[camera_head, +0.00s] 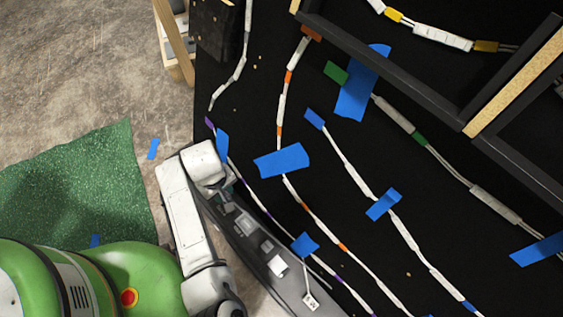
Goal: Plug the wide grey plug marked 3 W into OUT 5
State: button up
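A long dark grey console (246,246) runs diagonally along the edge of the black panel. Several small grey and white blocks sit on it, among them a larger grey one (245,223) and a pale one (277,265). I cannot read any marking, so I cannot tell which is the plug marked 3 W or which socket is OUT 5. A small white connector piece (310,302) with dark spots lies at the console's lower right end, with a thin white lead. My gripper (229,187) is over the console's upper left end, mostly hidden by my white wrist; its fingers are not clear.
The black panel (240,120) carries several white cables with coloured connectors and blue tape. A dark frame (390,65) crosses the upper right. A green mat (80,180) lies on the bare grey floor at left. A wooden stand (172,40) is at the top.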

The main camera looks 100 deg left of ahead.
jog(key=shift+f+b, duration=0.95)
jog(key=shift+f, duration=0.95)
jog(key=shift+f, duration=1.5)
dwell(3.3)
jog(key=o, duration=1.1)
jog(key=shift+o, duration=0.4)
jog(key=o, duration=0.5)
jog(key=shift+r, duration=0.1)
